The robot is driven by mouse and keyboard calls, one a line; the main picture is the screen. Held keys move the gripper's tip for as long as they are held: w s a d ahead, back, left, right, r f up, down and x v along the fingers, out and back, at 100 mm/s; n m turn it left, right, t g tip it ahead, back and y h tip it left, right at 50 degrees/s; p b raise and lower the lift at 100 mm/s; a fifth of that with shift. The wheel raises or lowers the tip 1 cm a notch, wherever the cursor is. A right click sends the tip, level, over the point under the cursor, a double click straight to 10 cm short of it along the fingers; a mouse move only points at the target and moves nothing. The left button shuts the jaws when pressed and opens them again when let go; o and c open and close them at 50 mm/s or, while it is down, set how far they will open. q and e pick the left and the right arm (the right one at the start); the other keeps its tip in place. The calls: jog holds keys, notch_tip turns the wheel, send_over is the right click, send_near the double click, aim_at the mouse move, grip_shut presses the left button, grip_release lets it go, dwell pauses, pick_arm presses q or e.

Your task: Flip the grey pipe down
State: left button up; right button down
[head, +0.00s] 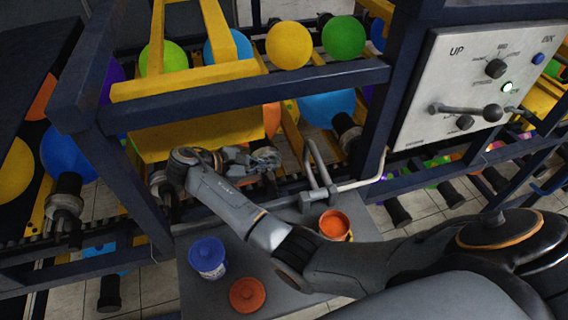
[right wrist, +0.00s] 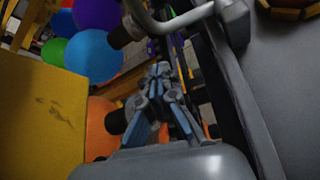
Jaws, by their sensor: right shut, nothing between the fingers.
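The grey pipe (head: 322,168) is a bent tube that rises from a grey mount on the edge of the dark frame, in the middle of the head view. Its bent part shows at the top of the right wrist view (right wrist: 180,22). My right gripper (head: 268,160) is to the left of the pipe, apart from it, in front of the yellow panel. In the right wrist view its fingertips (right wrist: 158,70) are together with nothing between them. The pipe lies beyond and above them there. My left gripper is not in view.
An open orange paint can (head: 335,225), a blue lidded can (head: 207,257) and an orange lid (head: 248,294) are on the grey shelf under my right arm. A control panel (head: 480,85) stands at right. Balloons and a yellow panel (head: 195,125) are behind dark frame bars.

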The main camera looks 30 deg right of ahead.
jog(key=shift+p+x, duration=1.25)
jog(key=shift+x, duration=3.55)
jog(key=shift+w, duration=0.1)
